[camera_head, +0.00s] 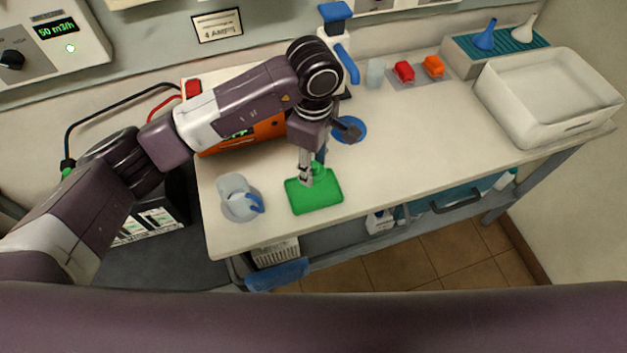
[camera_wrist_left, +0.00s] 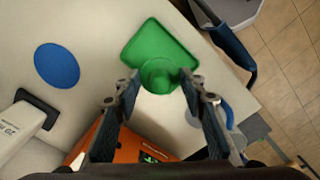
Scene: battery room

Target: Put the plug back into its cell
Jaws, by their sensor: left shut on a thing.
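A green round plug (camera_wrist_left: 160,75) sits between the fingertips of my left gripper (camera_wrist_left: 160,84), which is shut on it. In the head view, my left gripper (camera_head: 306,172) reaches down over the green tray (camera_head: 316,197), with a bit of the green plug (camera_head: 319,168) showing beside the fingers. The tray also shows under the plug in the wrist view (camera_wrist_left: 150,40). I cannot tell whether the plug touches the tray. The plug's cell does not show clearly. My right gripper is not in view.
An orange device (camera_head: 268,130) stands behind my left arm. A grey jug (camera_head: 234,190) stands left of the tray. A blue disc (camera_head: 350,132) lies behind it. A white basin (camera_head: 550,95) is at the far right. The bench between tray and basin is clear.

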